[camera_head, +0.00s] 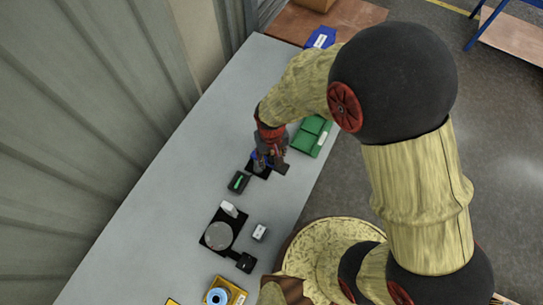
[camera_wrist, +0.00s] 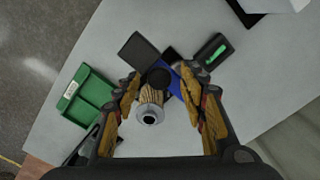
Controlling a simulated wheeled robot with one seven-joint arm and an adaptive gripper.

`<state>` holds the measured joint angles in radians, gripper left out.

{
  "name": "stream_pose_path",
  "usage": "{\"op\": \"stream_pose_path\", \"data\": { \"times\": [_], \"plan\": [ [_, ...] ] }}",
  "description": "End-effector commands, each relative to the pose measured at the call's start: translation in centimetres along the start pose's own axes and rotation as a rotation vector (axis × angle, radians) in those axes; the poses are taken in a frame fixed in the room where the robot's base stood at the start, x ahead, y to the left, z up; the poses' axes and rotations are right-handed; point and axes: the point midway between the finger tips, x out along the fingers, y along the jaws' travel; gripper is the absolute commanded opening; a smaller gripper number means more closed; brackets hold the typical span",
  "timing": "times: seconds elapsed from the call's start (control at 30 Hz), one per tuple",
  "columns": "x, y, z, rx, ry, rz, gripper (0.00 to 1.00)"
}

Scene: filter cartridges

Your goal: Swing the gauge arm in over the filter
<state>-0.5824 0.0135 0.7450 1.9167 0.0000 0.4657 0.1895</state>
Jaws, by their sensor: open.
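In the wrist view my gripper (camera_wrist: 158,73) is open, with one finger on each side of the filter and the gauge. The filter (camera_wrist: 151,96) is a tan pleated cylinder with a pale, dark-holed end (camera_wrist: 150,114). A flat blue bar (camera_wrist: 181,88), apparently the gauge arm, runs slantwise just right of the filter, close to my right finger. A dark round part (camera_wrist: 158,77) lies between the fingertips; I cannot tell what it joins. In the head view my gripper (camera_head: 270,155) is low over the black base (camera_head: 259,169) and largely hides the filter.
A green tray (camera_head: 312,136) stands beyond my gripper. A black box with a green strip (camera_head: 238,182) sits nearby. Closer are a round grey plate on a black base (camera_head: 218,236), a small grey box (camera_head: 260,232) and a yellow holder (camera_head: 238,292). The left side of the grey table is clear.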

Motion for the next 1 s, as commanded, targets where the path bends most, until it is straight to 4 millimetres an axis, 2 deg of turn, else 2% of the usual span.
{"op": "stream_pose_path", "data": {
  "times": [0.2, 0.9, 1.0],
  "plan": [
    [0.00, 0.00, 0.00, 0.000, 0.000, 0.000, 0.41],
    [-0.02, 0.00, 0.01, 0.000, 0.000, 0.000, 0.02],
    [-0.02, -0.01, 0.00, 0.000, 0.000, 0.000, 0.00]
  ]
}}
